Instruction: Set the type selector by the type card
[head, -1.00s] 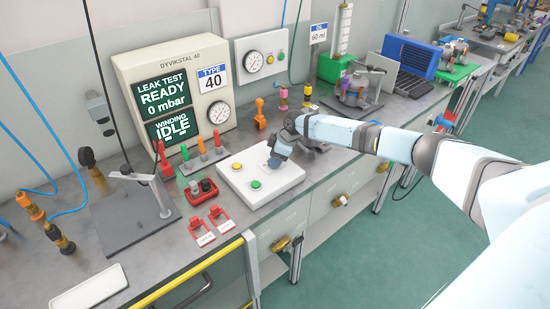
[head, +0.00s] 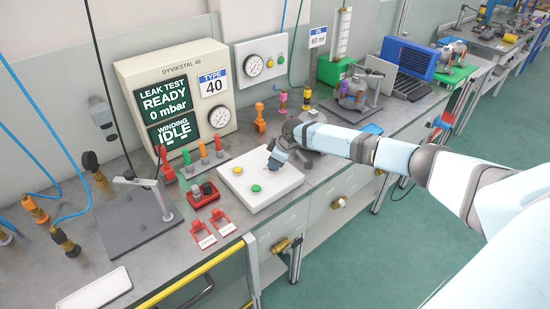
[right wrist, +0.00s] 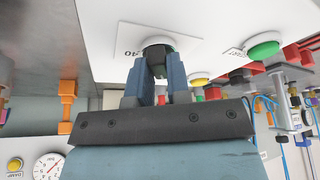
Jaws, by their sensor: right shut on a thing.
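The type card (head: 213,82) on the grey tester reads TYPE 40. The white control panel (head: 259,195) lies on the bench with a yellow button (head: 237,170) and a green button (head: 256,188). My right gripper (head: 272,162) reaches down over its far right part and hides the selector in the head view. In the right wrist view, my right gripper (right wrist: 158,68) is shut on the dark knob of the type selector (right wrist: 158,52). A label beside the knob appears to read 40, upside down. The knob's pointer direction cannot be told. My left gripper is not in view.
The tester's screens (head: 164,97) read LEAK TEST READY 0 mbar and WINDING IDLE.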

